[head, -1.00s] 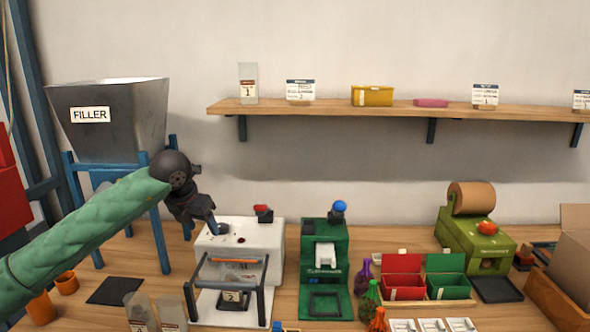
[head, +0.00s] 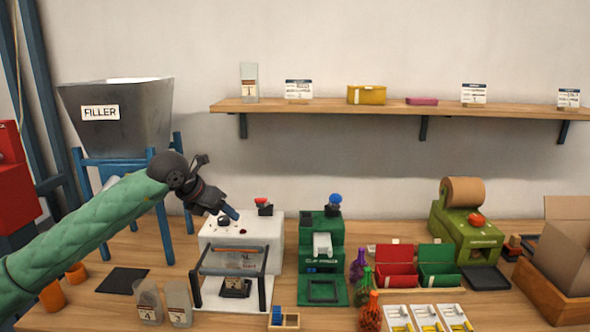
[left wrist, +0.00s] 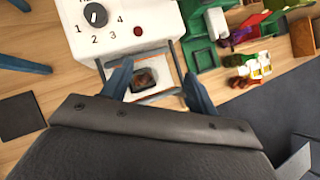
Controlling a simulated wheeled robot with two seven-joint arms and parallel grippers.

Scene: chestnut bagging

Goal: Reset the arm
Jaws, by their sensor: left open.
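My left arm, in a green padded sleeve, comes in from the left in the head view. Its gripper (head: 233,215) hangs over the front of the white machine (head: 212,232), apart from it as far as I can tell. In the left wrist view the two blue fingers (left wrist: 157,84) are spread with nothing between them. Below them is a dark pouch (left wrist: 145,77) on the machine's framed plate; it also shows in the head view (head: 235,288). The white machine has a dial (left wrist: 96,14) with numbers and a red button. My right gripper is not in view.
A filler hopper (head: 120,130) stands back left. A green machine (head: 321,240) stands right of the white one. Clear pouches (head: 178,303), bottles (head: 370,315) and red and green bins (head: 396,268) line the front. A shelf (head: 400,109) runs above.

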